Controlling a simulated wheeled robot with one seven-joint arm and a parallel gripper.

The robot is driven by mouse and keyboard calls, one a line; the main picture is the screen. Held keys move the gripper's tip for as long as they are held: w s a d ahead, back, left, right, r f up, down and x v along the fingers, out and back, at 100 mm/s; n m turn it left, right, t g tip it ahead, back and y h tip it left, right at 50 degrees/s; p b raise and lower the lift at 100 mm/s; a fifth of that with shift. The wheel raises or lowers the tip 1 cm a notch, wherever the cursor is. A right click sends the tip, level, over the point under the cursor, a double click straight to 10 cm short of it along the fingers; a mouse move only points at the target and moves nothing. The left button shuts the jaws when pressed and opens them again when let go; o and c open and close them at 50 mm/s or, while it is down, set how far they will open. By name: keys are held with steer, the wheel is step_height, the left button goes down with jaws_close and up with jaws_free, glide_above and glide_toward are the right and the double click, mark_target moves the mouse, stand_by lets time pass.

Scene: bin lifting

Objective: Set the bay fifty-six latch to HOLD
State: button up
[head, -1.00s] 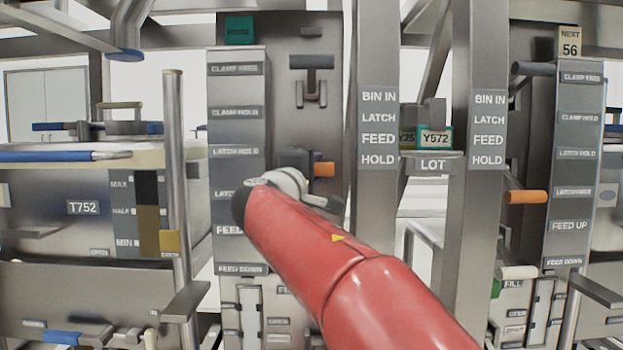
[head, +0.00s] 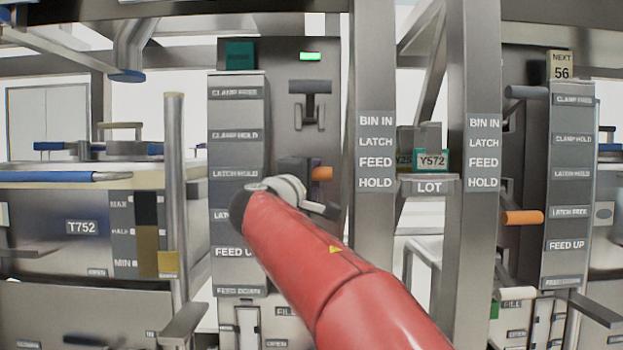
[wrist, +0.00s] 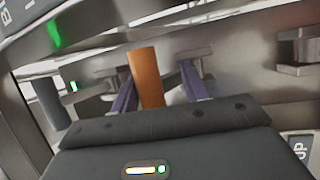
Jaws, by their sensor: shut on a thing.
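An orange latch handle (head: 323,173) sticks out on the left bay's panel, level with its LATCH HOLD label (head: 235,174). In the wrist view the orange handle (wrist: 147,75) stands between my gripper's two purple fingers (wrist: 160,88). My gripper (head: 310,173) is shut on it; my red arm hides part of the panel below. A green light (head: 310,56) glows above this panel. The left bay's teal sign (head: 239,55) is too blurred to read. The right bay carries a NEXT 56 sign (head: 562,66), and its orange handle (head: 522,217) sits level with LATCH FREE.
A dark grey clamp handle (head: 310,87) sits above the held handle. Two steel posts (head: 375,90) stand right of my gripper, with a LOT shelf (head: 428,187) and a Y572 tag (head: 432,160) between them. A railing post (head: 175,190) stands to the left.

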steer(key=o, duration=1)
steer(key=shift+d+r, duration=0.2)
steer(key=shift+r, duration=0.5)
steer(key=shift+c, duration=0.2)
steer(key=shift+w+f, duration=0.1)
steer(key=shift+w, duration=0.15)
steer(key=shift+s+a+f+b, duration=0.2)
steer(key=shift+s+f+b, duration=0.05)
steer(key=shift+s+b, duration=0.05)
steer(key=b+v, duration=0.2)
steer(key=v, duration=0.5)
steer(key=shift+f, duration=0.2)
steer(key=shift+a, duration=0.15)
